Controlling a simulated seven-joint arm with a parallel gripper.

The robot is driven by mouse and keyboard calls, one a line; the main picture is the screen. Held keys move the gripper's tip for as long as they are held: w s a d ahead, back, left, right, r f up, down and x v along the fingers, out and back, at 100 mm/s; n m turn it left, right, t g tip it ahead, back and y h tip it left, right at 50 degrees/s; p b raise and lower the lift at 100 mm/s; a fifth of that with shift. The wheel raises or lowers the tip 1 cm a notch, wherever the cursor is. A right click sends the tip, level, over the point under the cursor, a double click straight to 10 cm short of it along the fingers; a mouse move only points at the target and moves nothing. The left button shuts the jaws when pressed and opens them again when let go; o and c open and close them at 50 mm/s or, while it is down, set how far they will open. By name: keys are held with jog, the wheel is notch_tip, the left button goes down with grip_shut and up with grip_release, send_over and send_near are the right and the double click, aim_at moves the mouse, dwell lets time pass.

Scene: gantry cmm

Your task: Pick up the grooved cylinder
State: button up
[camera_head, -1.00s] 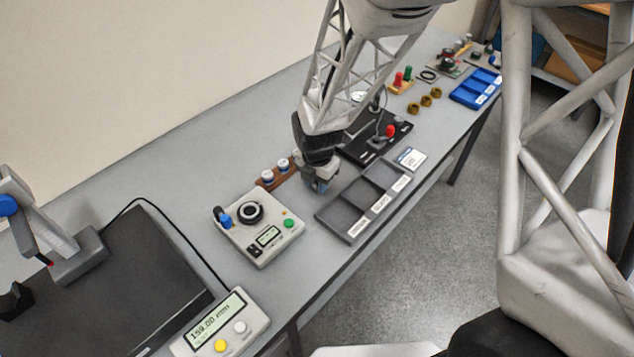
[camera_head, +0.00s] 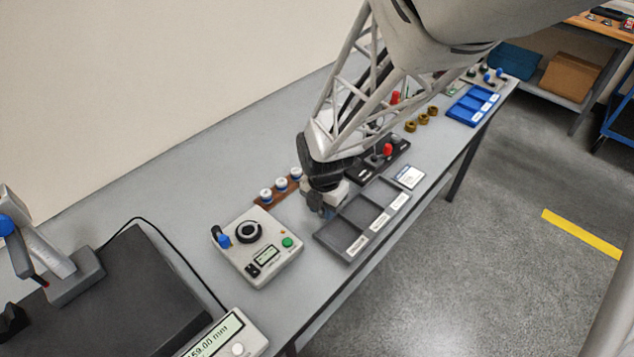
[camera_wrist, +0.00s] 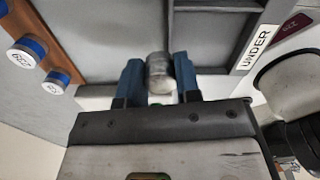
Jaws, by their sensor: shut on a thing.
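In the wrist view, my gripper (camera_wrist: 158,80) has its two blue fingers shut on the grooved cylinder (camera_wrist: 159,70). It is a small grey metallic piece, seen from its end, and its groove cannot be made out. In the head view my gripper (camera_head: 326,208) is over the bench beside the left end of the grey sorting tray (camera_head: 346,256). The cylinder is hidden there by my gripper and arm. How high it is above the bench is hard to tell.
A brown rack (camera_head: 263,200) with three white-and-blue capped pieces stands behind my gripper. A grey measuring device (camera_head: 262,268) with a green button is to the left. A black fixture (camera_head: 375,162) with a red knob and a blue tray (camera_head: 467,112) are to the right.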

jog(key=s+d, duration=0.1)
jog(key=s, duration=0.2)
jog(key=s+d, duration=0.1)
jog(key=s, duration=0.2)
jog(key=s+d+r, duration=0.1)
jog(key=s, duration=0.2)
jog(key=shift+s, duration=0.35)
dwell(0.4)
jog(key=w+d+r, duration=0.1)
jog(key=w+r, duration=0.2)
jog(key=w, duration=1.3)
jog(key=w+d+r, duration=0.1)
jog(key=w+r, duration=0.1)
jog(key=w, duration=1.4)
jog(key=shift+r, duration=0.4)
jog(key=shift+f, duration=0.25)
jog(key=shift+f, duration=2.85)
jog(key=shift+f, duration=0.5)
